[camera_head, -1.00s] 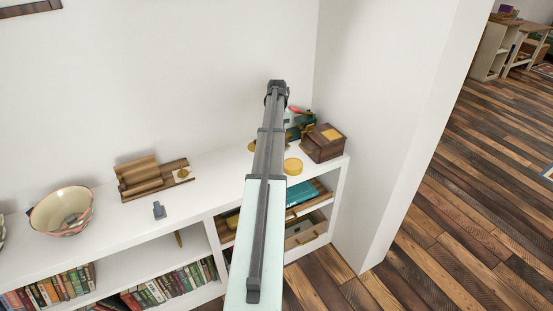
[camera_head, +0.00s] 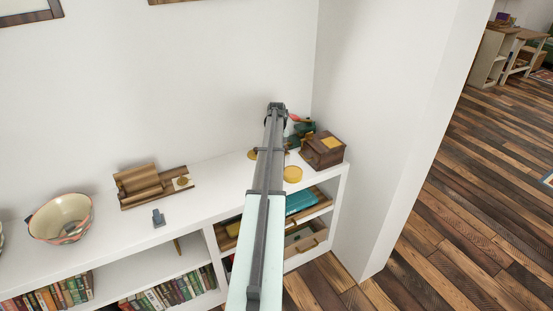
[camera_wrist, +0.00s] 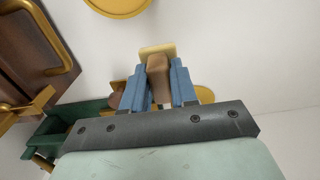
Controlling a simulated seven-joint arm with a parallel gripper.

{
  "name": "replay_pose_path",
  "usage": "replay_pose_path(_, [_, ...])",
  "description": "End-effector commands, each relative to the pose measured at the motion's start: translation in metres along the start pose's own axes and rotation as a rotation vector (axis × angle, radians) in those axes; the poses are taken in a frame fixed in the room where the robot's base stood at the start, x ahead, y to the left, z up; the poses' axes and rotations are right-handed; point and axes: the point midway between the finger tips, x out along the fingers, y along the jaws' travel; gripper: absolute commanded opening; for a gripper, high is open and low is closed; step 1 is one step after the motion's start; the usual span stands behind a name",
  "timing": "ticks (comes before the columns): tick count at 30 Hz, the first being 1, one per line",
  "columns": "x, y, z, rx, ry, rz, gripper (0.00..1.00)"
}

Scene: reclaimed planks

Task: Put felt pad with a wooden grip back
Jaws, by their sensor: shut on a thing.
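In the wrist view my gripper (camera_wrist: 157,90) has its two blue fingers shut on the brown wooden grip (camera_wrist: 158,68) of the felt pad (camera_wrist: 157,50). The pad's cream-yellow edge shows past the fingertips. In the head view my own arm hides the gripper and the pad, above the right end of the white shelf unit (camera_head: 205,205). I cannot tell whether the pad touches anything.
A dark wooden box (camera_head: 323,152), a yellow disc (camera_head: 292,174) and a green object (camera_head: 303,129) crowd the shelf's right end. Further left are a wooden stand (camera_head: 145,188), a small blue-grey piece (camera_head: 158,217) and a bowl (camera_head: 60,217). White walls stand behind and right.

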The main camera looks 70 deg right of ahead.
Motion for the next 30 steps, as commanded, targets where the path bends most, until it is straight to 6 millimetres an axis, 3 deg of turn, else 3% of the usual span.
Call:
replay_pose_path(9, [0.033, 0.0, 0.0, 0.001, 0.0, 0.0, 0.03])
replay_pose_path(21, [0.036, 0.0, 0.0, 0.001, 0.0, 0.0, 0.03])
replay_pose_path(22, [0.036, 0.0, 0.0, 0.001, 0.001, 0.0, 0.29])
replay_pose_path(30, [0.036, 0.0, 0.0, 0.001, 0.0, 0.0, 0.53])
